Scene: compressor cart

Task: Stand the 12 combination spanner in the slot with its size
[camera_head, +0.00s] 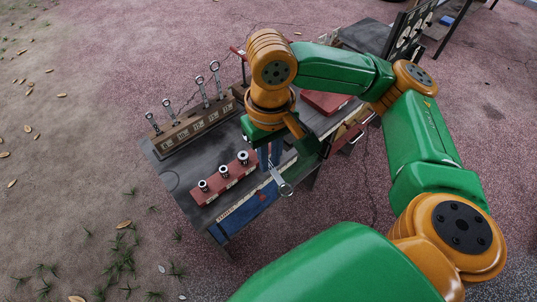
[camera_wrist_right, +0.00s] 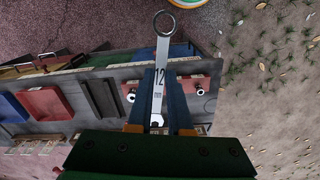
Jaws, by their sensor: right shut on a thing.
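My right gripper (camera_head: 270,160) is shut on the 12 combination spanner (camera_head: 281,182), over the front edge of the cart. In the right wrist view the spanner (camera_wrist_right: 160,60) lies between the two blue fingers (camera_wrist_right: 161,78), with the number 12 on its shank. Its ring end sticks out beyond the fingertips; the open end lies back toward the palm. The brown spanner rack (camera_head: 196,127) stands along the cart's back left edge, with white size labels on its front and several spanners upright in it. The labels are too small to read. My left gripper is out of view.
A red block (camera_head: 225,180) with three sockets stands near the cart's front edge, between rack and gripper. A red tray (camera_head: 325,103) lies farther right on the cart. The grey cart top (camera_head: 178,175) is bare between rack and socket block. My right arm hides part of the cart.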

